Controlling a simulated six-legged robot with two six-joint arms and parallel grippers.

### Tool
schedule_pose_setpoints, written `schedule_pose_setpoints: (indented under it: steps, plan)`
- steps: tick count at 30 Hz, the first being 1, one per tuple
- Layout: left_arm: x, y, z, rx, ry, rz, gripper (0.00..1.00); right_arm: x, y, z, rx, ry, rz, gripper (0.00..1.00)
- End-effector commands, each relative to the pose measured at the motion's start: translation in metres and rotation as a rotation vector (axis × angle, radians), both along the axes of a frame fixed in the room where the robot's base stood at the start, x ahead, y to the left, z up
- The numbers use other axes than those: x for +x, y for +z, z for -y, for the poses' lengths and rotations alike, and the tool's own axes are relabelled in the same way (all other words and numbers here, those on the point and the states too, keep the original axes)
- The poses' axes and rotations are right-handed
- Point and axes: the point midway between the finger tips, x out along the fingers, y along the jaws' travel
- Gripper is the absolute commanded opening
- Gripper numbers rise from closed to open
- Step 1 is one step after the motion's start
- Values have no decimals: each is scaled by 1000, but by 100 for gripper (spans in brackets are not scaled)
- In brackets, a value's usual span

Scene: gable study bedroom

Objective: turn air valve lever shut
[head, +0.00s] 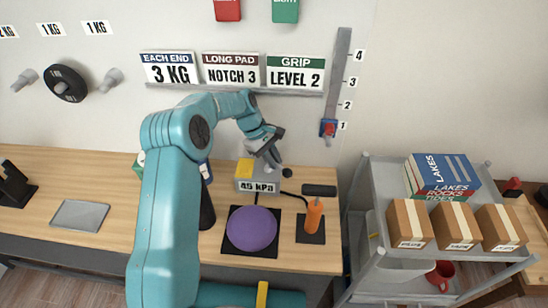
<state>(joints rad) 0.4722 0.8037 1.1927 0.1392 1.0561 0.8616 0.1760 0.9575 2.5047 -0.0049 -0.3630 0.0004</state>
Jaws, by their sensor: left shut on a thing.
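A grey box (258,187) with a "45 kPa" label and a yellow block (245,168) on its top left stands on the wooden bench. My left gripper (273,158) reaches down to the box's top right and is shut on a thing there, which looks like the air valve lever. The jaws largely hide the lever, so its angle cannot be told. A small black knob (287,172) shows just right of the jaws. My right gripper is not in view.
A purple dome (251,229) on a black pad and an orange hand grip (314,215) stand in front of the box. A grey trolley (386,220) with cartons and books stands at the right. The bench (120,175) has free room at the left.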

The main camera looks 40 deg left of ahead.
Motion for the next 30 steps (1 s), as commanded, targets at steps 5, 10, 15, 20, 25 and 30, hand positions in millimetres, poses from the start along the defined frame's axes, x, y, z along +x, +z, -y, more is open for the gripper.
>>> schedule_pose_setpoints:
  steps: [5, 10, 15, 20, 25, 30]
  plan:
    - [-2, 0, 0, -1, -87, -1, 0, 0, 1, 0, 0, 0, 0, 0]
    - [-3, 0, -1, -1, -136, 0, 0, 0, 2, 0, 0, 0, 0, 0]
    - [-3, 0, -1, -1, -155, 0, 0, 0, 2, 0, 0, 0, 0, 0]
    - [-3, 0, -1, 0, -157, 0, 0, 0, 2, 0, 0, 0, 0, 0]
    - [-3, 0, -1, 0, -157, 0, 0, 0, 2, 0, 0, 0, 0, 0]
    - [-3, 0, -1, 1, -157, 0, 41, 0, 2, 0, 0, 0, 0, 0]
